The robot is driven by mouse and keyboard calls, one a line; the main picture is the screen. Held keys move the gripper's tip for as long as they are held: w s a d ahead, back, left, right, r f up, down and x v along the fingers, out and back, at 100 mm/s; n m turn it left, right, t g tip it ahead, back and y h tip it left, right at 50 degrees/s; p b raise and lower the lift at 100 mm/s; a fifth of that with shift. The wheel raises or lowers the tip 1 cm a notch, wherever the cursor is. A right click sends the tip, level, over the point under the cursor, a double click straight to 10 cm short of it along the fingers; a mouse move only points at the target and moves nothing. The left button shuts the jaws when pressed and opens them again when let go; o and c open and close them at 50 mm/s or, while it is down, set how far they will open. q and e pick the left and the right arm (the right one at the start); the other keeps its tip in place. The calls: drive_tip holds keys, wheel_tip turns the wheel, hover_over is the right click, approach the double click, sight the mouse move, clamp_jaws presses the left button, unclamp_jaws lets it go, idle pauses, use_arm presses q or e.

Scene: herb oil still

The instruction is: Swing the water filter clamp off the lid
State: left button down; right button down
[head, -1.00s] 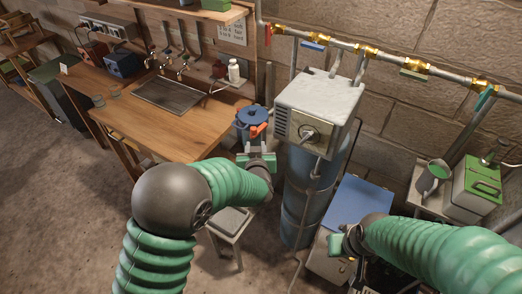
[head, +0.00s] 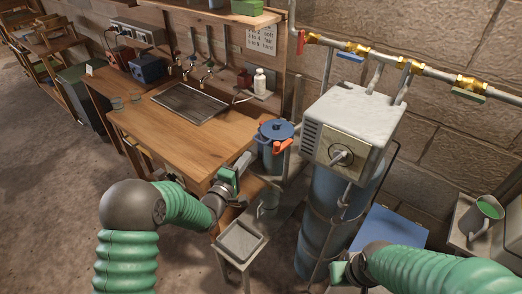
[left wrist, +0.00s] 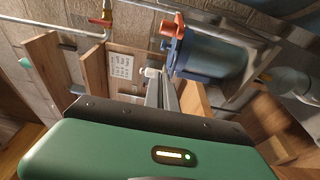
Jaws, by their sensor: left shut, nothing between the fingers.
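The water filter (head: 273,155) is a blue canister with a round blue lid (head: 275,129), standing beside the wooden bench. Its orange clamp (head: 283,147) sits at the lid's front right edge. In the left wrist view the filter (left wrist: 215,58) appears sideways, with the orange clamp (left wrist: 171,27) at its upper left. My left gripper (head: 245,161) is shut and empty, left of and below the lid, apart from the clamp. Its narrow fingers (left wrist: 160,90) show in the left wrist view. My right gripper (head: 342,270) is low and right, its fingers mostly hidden.
A grey boxy unit (head: 350,115) on a blue cylinder stands right of the filter. The bench (head: 190,140) lies left. Pipes with valves (head: 390,65) run along the wall.

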sight(283, 143)
use_arm(q)
drive_tip(key=w+d+p, duration=0.3)
drive_tip(key=w+d, duration=0.3)
drive_tip(key=d, duration=0.1)
drive_tip(key=shift+d, duration=0.2)
drive_tip(key=shift+w, duration=0.15)
